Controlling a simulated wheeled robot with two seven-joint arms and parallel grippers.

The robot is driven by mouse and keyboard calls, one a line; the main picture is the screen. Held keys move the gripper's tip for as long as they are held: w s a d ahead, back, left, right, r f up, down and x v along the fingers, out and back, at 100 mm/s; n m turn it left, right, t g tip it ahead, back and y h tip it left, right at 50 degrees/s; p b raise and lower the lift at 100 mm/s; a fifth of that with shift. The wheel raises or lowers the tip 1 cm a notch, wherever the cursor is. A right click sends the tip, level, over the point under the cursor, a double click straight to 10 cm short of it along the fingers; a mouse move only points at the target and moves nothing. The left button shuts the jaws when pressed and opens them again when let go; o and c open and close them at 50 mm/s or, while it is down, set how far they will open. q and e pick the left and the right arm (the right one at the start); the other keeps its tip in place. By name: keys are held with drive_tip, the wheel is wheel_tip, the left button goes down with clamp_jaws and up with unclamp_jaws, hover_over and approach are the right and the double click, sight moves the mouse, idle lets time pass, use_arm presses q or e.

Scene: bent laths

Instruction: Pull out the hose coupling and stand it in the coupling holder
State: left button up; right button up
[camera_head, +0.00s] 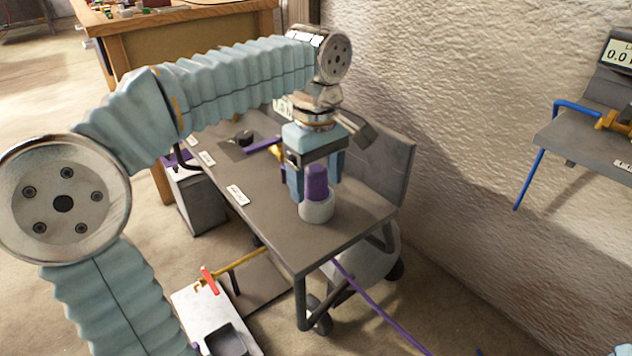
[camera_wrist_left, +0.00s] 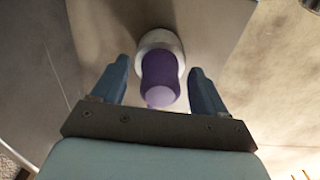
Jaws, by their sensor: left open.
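A purple hose coupling (camera_head: 316,184) stands upright in a pale round holder (camera_head: 318,209) near the front right corner of a grey cart top. My left gripper (camera_head: 315,190) points down over it, with blue fingers on either side of the coupling. In the left wrist view the coupling (camera_wrist_left: 160,80) lies between the two open fingers (camera_wrist_left: 160,85), with a gap on both sides. The pale holder ring (camera_wrist_left: 158,40) shows behind it. My right gripper is in neither view.
The grey cart top (camera_head: 270,215) has an upright back panel (camera_head: 385,165), white labels and a purple hose piece (camera_head: 262,146) farther back. A purple hose (camera_head: 375,305) runs below the cart. A wall shelf (camera_head: 590,145) is at the right.

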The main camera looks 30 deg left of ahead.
sight(316, 168)
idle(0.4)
use_arm(q)
clamp_jaws()
drive_tip(key=shift+r+p, duration=0.15)
drive_tip(key=shift+p, duration=0.15)
drive_tip(key=shift+r+p, duration=1)
drive_tip(key=shift+p, duration=0.05)
drive_tip(key=shift+r+p, duration=1.9)
drive_tip(key=shift+p, duration=0.05)
